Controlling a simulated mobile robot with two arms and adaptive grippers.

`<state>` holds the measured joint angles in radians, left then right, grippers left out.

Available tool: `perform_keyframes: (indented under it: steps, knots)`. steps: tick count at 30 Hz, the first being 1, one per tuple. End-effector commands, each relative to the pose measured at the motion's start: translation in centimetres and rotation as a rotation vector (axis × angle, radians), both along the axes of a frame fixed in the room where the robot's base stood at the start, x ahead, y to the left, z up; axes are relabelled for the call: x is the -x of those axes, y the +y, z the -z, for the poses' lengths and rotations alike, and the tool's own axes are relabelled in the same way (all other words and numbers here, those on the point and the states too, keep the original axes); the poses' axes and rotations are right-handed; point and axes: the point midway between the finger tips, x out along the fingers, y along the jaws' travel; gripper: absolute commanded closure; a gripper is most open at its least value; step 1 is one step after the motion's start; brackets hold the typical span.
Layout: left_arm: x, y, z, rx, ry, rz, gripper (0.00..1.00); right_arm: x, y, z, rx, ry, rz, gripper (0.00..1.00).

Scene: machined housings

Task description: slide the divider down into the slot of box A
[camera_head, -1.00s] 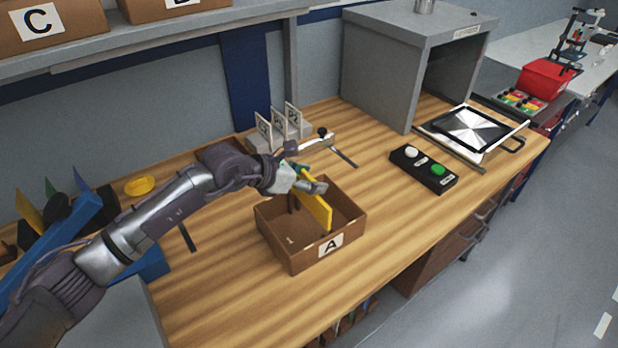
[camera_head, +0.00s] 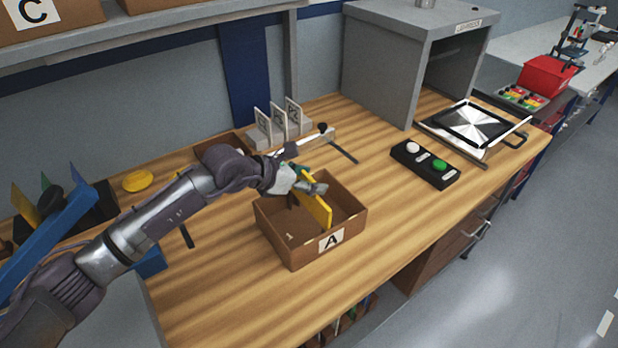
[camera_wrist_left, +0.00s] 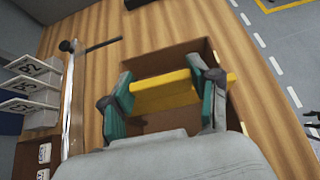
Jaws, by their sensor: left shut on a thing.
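Box A (camera_head: 302,252) is an open brown box with an "A" label on its front wall, standing on the wooden bench. The yellow divider (camera_head: 319,211) is upright and runs from the back of the box toward its labelled front wall. My left gripper (camera_head: 306,187) is over the back part of the box, shut on the divider. In the left wrist view the divider (camera_wrist_left: 165,93) lies between the two teal finger pads, with the box (camera_wrist_left: 172,54) below. The slot and the divider's lower edge are hidden, so I cannot tell how deep it sits. My right gripper is not in view.
Behind the box is a grey rack (camera_head: 278,127) with labelled upright plates. A black button box (camera_head: 425,164) lies to the right, before a grey cabinet (camera_head: 385,75). A blue bin (camera_head: 50,235) is at left. Bench around the box's front and right is clear.

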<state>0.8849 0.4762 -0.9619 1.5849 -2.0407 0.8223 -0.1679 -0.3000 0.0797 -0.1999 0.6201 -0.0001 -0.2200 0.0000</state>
Motion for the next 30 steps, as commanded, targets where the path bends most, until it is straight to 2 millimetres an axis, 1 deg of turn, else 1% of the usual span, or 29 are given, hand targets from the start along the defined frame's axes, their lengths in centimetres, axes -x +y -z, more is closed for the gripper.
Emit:
perform_keyframes:
  steps: [30]
  knots:
    - [0.0,0.0,2.7,0.0,0.0,0.0,0.8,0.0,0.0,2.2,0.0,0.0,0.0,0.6]
